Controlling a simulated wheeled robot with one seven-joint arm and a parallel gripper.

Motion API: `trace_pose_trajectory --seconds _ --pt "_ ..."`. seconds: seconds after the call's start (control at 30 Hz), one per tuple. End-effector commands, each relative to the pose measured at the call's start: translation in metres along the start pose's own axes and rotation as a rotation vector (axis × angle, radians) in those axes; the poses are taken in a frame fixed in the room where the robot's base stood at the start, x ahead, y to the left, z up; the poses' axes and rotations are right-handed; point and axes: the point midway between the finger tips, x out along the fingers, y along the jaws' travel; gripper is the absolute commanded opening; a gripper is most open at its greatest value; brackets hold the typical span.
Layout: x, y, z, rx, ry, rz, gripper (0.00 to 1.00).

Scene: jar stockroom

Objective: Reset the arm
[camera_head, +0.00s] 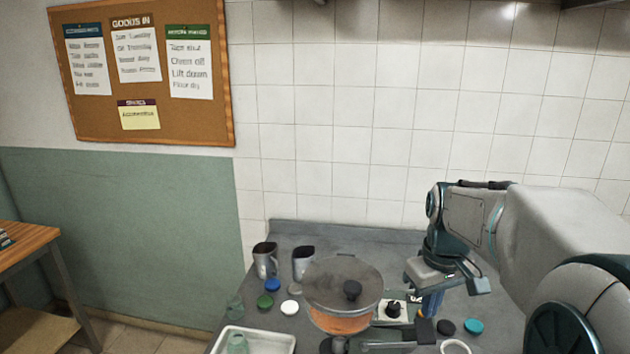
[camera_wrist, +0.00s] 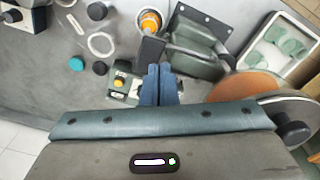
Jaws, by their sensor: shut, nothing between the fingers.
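My gripper (camera_head: 431,304) is at the end of my arm, at the right of the head view, and points down over the grey counter (camera_head: 300,237). Its blue fingers also show in the wrist view (camera_wrist: 158,88), pressed together with nothing between them. The fingers are close to a small pale box with a black knob (camera_head: 393,309); I cannot tell whether they touch it. In the wrist view a small box with a yellow button (camera_wrist: 119,82) is just left of the fingers.
A round vessel with a knobbed grey lid (camera_head: 343,283) stands left of my gripper. Two metal jugs (camera_head: 266,260) stand behind several coloured caps (camera_head: 265,301). A white tray (camera_head: 255,340) is at the front left. An orange-topped bottle (camera_wrist: 151,22) shows beyond the fingers. The tiled wall (camera_head: 400,130) backs the counter.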

Motion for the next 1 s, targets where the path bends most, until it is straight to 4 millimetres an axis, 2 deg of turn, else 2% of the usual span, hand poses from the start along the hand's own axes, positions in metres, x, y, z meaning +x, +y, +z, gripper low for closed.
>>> trace_pose_trajectory --seconds 0.2,0.5,0.7,1.0 --pt "0.002 -0.043 0.035 0.081 0.09 0.027 0.0" --pt "0.018 -0.09 0.084 0.194 0.211 0.038 0.0" --pt "0.03 -0.106 0.104 0.245 0.262 0.034 0.0" --pt "0.033 -0.11 0.11 0.261 0.275 0.032 0.0"
